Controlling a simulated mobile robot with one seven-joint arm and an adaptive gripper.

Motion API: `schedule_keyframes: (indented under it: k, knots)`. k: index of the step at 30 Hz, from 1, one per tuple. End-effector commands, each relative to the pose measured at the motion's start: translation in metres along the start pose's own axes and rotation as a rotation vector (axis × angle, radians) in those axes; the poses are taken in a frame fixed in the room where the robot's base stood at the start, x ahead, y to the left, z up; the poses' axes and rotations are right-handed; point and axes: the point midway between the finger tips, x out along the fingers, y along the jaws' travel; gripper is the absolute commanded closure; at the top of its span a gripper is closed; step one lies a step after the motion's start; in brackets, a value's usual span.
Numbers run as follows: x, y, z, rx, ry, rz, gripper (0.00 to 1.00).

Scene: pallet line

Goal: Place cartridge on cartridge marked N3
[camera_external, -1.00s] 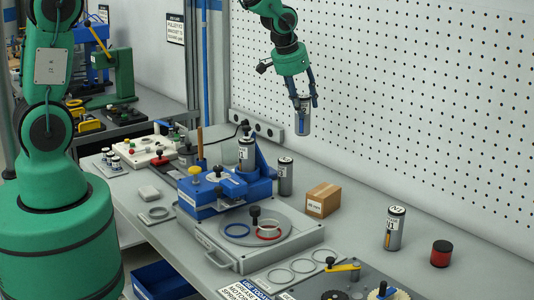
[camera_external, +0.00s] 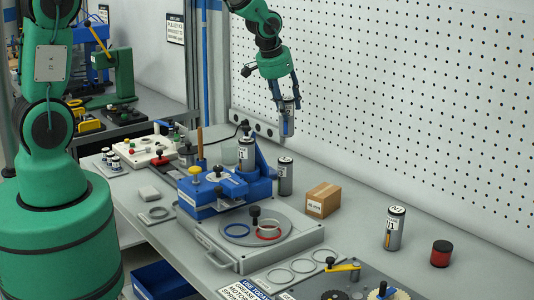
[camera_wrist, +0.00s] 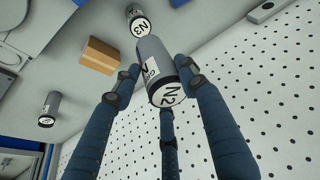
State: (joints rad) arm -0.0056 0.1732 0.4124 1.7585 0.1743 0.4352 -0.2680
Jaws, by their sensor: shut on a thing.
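My gripper (camera_external: 288,103) is shut on a grey cartridge (camera_external: 288,124), held roughly upright in the air. In the wrist view the held cartridge (camera_wrist: 155,60) shows an end marked N2 between my fingers (camera_wrist: 160,82). The cartridge marked N3 (camera_wrist: 137,20) appears beyond its far end in the wrist view. In the external view the cartridge I take as N3 (camera_external: 285,178) stands on the bench behind the blue fixture, below the held one with a clear gap. Its label is too small to read there.
A cardboard box (camera_external: 322,200) stands right of the N3 cartridge. The blue fixture (camera_external: 225,193), with another cartridge (camera_external: 246,153) in it, stands to the left. A cartridge marked N1 (camera_external: 395,230) and a red-black cylinder (camera_external: 441,254) stand farther right. The perforated wall (camera_external: 400,110) is close behind.

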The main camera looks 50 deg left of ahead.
Motion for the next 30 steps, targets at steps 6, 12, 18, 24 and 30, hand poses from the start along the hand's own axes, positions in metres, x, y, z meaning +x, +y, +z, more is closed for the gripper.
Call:
schedule_keyframes:
  k: [6,12,18,24,30]
  knots:
    - [0.028,0.001,0.011,0.000,-0.002,0.000,0.91]
    - [0.036,0.001,0.014,0.000,0.000,0.000,0.91]
    - [0.036,0.001,0.014,0.000,0.000,0.000,0.91]
    - [0.046,0.001,0.019,0.000,-0.003,0.000,0.91]
    - [0.066,0.002,0.026,0.000,-0.002,0.000,0.91]
